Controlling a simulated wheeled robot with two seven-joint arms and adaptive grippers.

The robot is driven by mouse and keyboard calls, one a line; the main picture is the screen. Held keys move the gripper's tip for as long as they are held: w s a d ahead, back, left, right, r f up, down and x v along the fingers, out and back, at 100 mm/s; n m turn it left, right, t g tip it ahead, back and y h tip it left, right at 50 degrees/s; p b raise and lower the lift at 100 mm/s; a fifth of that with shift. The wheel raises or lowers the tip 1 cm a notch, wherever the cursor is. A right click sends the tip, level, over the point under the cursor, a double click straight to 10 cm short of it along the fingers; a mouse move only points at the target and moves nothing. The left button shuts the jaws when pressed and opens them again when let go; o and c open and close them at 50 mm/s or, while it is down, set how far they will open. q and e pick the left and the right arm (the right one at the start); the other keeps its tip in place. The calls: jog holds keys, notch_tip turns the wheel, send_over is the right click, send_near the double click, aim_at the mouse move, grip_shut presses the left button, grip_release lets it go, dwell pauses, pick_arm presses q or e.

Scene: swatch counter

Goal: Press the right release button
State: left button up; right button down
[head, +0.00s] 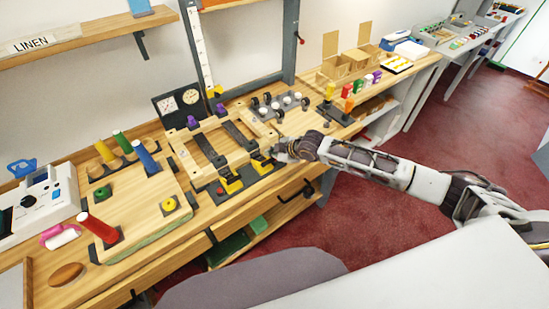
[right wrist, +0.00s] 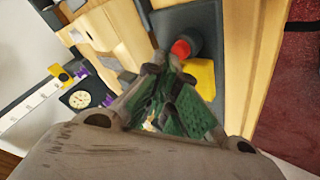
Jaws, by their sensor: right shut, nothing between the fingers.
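A wooden frame fixture (head: 197,136) lies on the workbench. At its front edge stand two yellow-and-black blocks, a left one (head: 231,185) and a right one (head: 262,166). A small red button (head: 220,190) shows by the left block. My right gripper (head: 279,153) is beside the right block, its fingers shut and empty. In the right wrist view a red button (right wrist: 181,48) on a dark plate (right wrist: 190,20) sits just past the fingertips (right wrist: 168,68), by a yellow piece (right wrist: 201,77). I cannot tell whether the fingertips touch it. My left gripper is out of view.
Left of the fixture is a wooden board with coloured pegs (head: 145,158). Behind stands a dark panel with two dials (head: 179,103). Red floor (head: 380,215) is open in front.

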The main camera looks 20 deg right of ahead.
jog(key=shift+r+p, duration=1.2)
jog(key=shift+r, duration=0.25)
jog(key=shift+r+p, duration=0.4)
jog(key=shift+r, duration=0.7)
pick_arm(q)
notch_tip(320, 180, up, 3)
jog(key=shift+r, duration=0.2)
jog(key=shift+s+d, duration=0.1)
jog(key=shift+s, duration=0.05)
pick_arm(e)
jog(key=shift+f, duration=0.1)
